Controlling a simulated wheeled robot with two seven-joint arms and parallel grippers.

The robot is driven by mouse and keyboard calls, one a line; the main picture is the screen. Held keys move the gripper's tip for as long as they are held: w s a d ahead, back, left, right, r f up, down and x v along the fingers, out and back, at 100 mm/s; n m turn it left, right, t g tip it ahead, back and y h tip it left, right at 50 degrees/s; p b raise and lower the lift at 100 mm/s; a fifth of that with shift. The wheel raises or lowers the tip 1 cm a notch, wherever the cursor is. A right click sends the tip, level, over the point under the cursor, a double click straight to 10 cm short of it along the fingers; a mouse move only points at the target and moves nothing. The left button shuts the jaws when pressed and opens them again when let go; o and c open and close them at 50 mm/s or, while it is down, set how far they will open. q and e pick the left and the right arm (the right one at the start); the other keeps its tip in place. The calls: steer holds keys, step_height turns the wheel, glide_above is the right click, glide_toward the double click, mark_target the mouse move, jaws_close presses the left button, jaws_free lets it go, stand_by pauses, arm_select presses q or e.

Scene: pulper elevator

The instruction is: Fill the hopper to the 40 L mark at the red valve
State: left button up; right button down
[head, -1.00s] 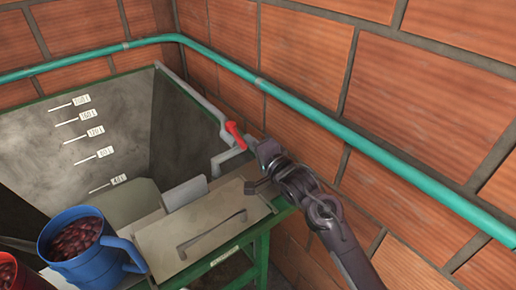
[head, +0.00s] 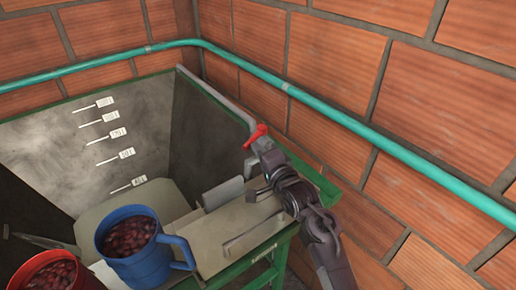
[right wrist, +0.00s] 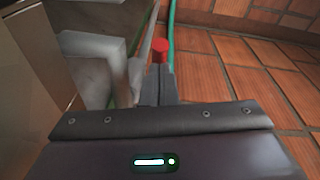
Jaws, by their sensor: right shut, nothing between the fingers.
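The hopper (head: 62,145) is a grey, open tank with several white level marks on its back wall. The lowest mark, the 40 L mark (head: 138,181), shows clear of any liquid, and I see no water surface. The red valve (head: 257,134) sits on the grey pipe at the hopper's right rim, its handle slanting from upper right to lower left. My right gripper (head: 260,147) is shut and empty, its tips right at the handle. In the right wrist view, the red valve (right wrist: 160,49) stands just beyond the shut fingertips; contact is unclear. My left gripper is not in view.
A blue jug (head: 133,263) and a red container (head: 30,282), both with dark red cherries, stand at the front left. A teal pipe (head: 330,112) runs along the brick wall, close to my right arm.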

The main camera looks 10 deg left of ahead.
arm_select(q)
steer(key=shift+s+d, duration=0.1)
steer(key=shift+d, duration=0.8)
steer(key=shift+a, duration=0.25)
